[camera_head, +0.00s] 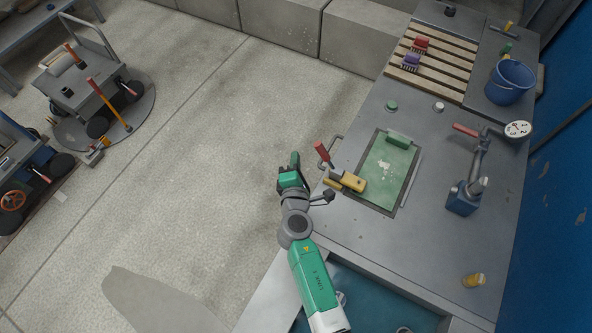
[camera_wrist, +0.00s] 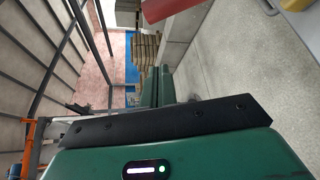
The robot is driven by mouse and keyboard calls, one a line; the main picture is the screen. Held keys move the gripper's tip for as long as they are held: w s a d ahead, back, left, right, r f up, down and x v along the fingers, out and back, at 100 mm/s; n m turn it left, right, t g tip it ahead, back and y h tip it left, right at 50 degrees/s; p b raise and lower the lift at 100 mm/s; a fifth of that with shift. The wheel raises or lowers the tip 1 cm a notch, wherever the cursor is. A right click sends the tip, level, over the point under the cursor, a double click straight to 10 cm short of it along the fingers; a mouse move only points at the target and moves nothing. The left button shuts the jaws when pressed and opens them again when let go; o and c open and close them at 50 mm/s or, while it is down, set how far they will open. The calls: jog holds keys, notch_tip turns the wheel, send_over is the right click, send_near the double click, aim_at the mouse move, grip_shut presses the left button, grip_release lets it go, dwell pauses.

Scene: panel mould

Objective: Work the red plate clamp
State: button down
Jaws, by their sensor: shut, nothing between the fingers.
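The red plate clamp has a red handle (camera_head: 321,150) that stands up at a tilt, with its grey arm running down to a yellow body (camera_head: 350,181). It sits at the left edge of the green panel (camera_head: 385,172) on the grey bench. My gripper (camera_head: 295,159) is shut and empty, left of the red handle and apart from it, over the floor beside the bench. In the wrist view the green fingers (camera_wrist: 160,86) are together. A red cylinder, seemingly the handle (camera_wrist: 168,8), shows at the top edge, and a bit of yellow (camera_wrist: 296,4) at the top right.
A grey post with a blue base (camera_head: 463,198) stands right of the panel. A slatted rack (camera_head: 425,62) holds a red and a purple brush. A blue bucket (camera_head: 509,82) is at the back right. A metal loop (camera_head: 334,148) sticks out at the bench's left edge.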

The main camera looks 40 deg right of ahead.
aim_at(325, 156)
jog(key=d, duration=0.1)
jog(key=d+p, duration=0.1)
jog(key=d, duration=0.2)
jog(key=shift+w+d+r+p, duration=0.1)
jog(key=shift+d+r+p, duration=0.2)
jog(key=shift+d, duration=0.1)
jog(key=shift+s+d+r+m+b, duration=0.3)
jog(key=shift+s+r+b, duration=0.15)
jog(key=shift+s, duration=0.15)
